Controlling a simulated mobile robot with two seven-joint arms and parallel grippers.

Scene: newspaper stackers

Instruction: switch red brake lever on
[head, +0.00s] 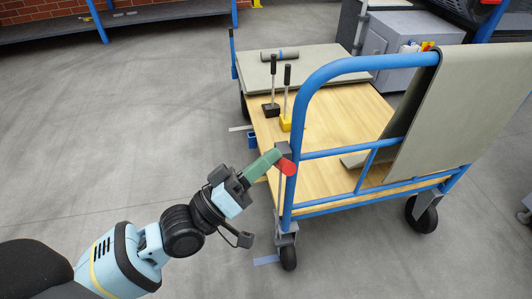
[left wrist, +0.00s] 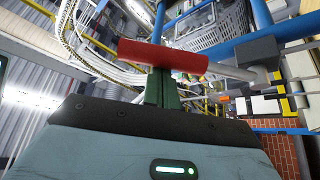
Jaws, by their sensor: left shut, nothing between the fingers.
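The red brake lever (head: 287,166) sits at the near corner of the blue-framed cart (head: 330,72), above a caster wheel. My left gripper (head: 272,158) reaches in from the lower left with its green fingers shut and empty. The fingertips are right beside the lever and overlap it in the head view. In the left wrist view the red lever (left wrist: 165,58) lies crosswise right at the tips of the green fingers (left wrist: 160,90). I cannot tell for certain whether they touch. My right gripper is not in view.
The cart's wooden deck (head: 345,115) carries a black-based tool (head: 271,108), a yellow-based tool (head: 286,122) and a grey board with a roller (head: 280,54). A grey sheet (head: 465,110) hangs over the blue rail. Grey floor (head: 130,130) is open to the left.

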